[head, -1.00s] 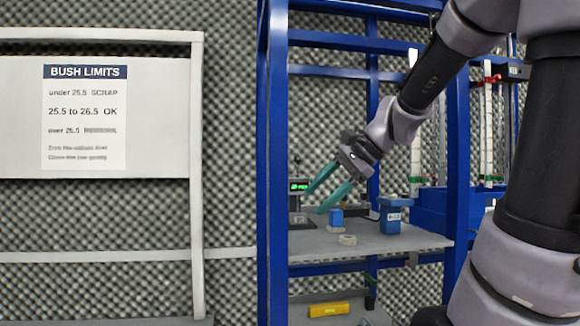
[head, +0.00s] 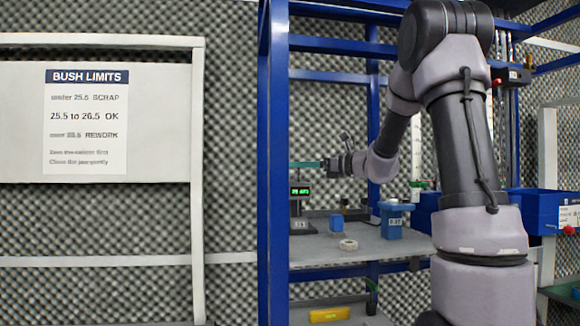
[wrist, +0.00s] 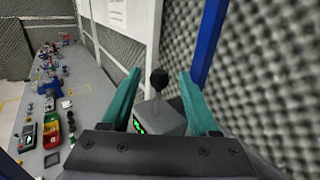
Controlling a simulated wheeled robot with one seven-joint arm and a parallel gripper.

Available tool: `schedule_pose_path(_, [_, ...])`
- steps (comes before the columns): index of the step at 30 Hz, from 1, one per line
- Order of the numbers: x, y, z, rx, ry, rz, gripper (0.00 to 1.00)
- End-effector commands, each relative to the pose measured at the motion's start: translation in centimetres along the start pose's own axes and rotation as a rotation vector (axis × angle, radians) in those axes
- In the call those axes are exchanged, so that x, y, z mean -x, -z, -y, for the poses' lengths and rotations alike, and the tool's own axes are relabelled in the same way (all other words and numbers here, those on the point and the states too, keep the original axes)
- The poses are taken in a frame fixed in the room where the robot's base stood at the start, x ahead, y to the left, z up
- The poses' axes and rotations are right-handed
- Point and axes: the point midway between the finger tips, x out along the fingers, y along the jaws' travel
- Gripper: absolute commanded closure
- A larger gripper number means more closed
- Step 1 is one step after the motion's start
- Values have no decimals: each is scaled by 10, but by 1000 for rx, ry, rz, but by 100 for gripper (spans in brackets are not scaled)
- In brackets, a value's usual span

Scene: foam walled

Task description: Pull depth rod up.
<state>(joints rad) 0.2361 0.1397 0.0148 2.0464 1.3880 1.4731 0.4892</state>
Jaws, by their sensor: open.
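The depth gauge (head: 300,192) stands at the left of the bench shelf in the head view, with a lit green display. In the wrist view it is a grey block (wrist: 172,122) with a rod topped by a black ball knob (wrist: 159,78). My gripper (head: 297,165) is level, its teal fingers just above the display in the head view. In the wrist view my gripper (wrist: 161,75) is open, with the knob showing between the two fingers and a gap on each side. Nothing is held. The rod is not clear in the head view.
A pale ring (head: 348,245), a small blue block (head: 336,223) and a blue labelled box (head: 391,221) stand on the grey shelf (head: 375,250). Blue frame posts (head: 272,180) flank it. A white sign board (head: 150,120) is at left.

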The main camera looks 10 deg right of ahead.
Motion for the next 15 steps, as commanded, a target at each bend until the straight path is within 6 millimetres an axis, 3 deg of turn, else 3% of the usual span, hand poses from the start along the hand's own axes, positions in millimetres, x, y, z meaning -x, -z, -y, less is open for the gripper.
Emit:
schedule_pose_path(6, [-32, 0, 0, 0, -1, -1, 39])
schedule_pose_path(15, [-42, 0, 0, 1, 0, -1, 39])
